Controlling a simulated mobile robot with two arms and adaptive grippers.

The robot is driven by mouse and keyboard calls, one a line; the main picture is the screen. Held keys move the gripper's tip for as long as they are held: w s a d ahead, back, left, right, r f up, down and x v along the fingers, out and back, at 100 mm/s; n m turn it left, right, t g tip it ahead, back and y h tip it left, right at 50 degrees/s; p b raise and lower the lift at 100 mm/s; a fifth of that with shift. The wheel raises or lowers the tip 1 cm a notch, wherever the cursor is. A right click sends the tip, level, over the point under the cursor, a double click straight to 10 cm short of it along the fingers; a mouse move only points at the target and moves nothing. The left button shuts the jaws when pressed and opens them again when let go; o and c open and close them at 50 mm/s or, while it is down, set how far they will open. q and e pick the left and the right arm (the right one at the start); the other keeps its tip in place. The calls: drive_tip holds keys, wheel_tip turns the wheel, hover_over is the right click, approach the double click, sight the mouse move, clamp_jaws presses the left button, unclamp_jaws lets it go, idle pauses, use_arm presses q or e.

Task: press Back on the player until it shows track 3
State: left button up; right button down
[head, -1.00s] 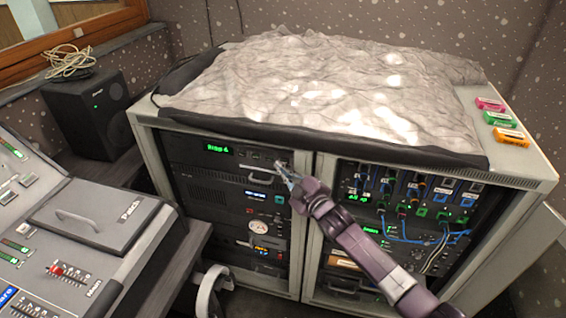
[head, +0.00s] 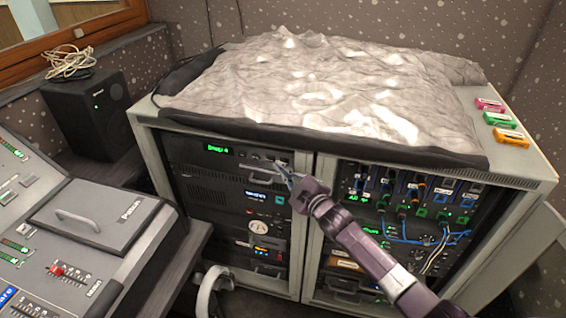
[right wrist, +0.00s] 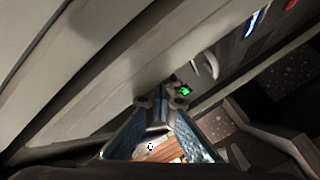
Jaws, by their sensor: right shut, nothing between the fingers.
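The player (head: 235,153) is the dark unit at the top of the left rack bay. Its green display (head: 217,150) ends in what looks like a 4; the word before it is too blurred to read surely. Small buttons (head: 262,157) sit right of the display; their labels are unreadable. My right gripper (head: 280,169) is shut and empty, its tips at the right part of the player's front. I cannot tell whether they touch a button. In the right wrist view the fingers (right wrist: 160,104) meet near a small green light (right wrist: 186,91). My left gripper is not in view.
A drawer handle (head: 258,179) lies just below the player. The right rack bay holds patch cables (head: 405,225). A grey crumpled cover (head: 320,85) lies on the rack top. The mixing desk (head: 75,245) stands at left, a black speaker (head: 88,112) behind it.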

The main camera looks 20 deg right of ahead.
drive_tip(key=shift+w+d+r, duration=0.1)
drive_tip(key=shift+d+r, duration=0.05)
drive_tip(key=shift+d, duration=0.5)
drive_tip(key=shift+s+f+p, duration=0.3)
drive_tip(key=shift+s+f, duration=0.1)
drive_tip(key=shift+f, duration=0.05)
drive_tip(key=s+a+p, duration=0.1)
drive_tip(key=s+a, duration=0.1)
drive_tip(key=s, duration=0.1)
drive_tip(key=s+a+p, duration=0.1)
drive_tip(key=shift+s+r+p, duration=0.1)
drive_tip(key=shift+s+p, duration=0.05)
drive_tip(key=shift+p, duration=0.15)
